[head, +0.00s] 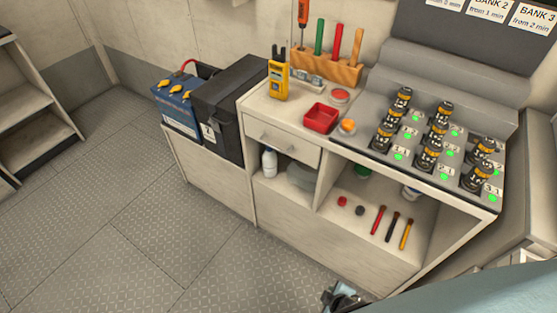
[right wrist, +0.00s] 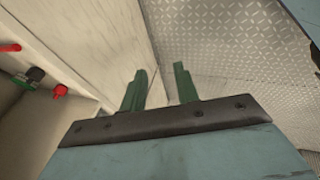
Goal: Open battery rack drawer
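The drawer (head: 282,144) has a pale front and sits in the cabinet under the worktop, left of the open shelf. Its front looks flush with the cabinet, so it appears closed. A small handle shows on its front, too small to make out well. My right gripper (head: 345,298) is at the bottom edge of the head view, low in front of the cabinet and well away from the drawer. In the right wrist view its two green fingers (right wrist: 161,70) are apart with nothing between them. My left gripper is not in view.
The rack (head: 420,165) on the right of the worktop holds several black cylindrical batteries. A red tray (head: 320,118) and yellow meter (head: 278,80) stand above the drawer. A blue battery (head: 177,105) and black box (head: 225,108) stand left. The floor (head: 130,230) in front is clear.

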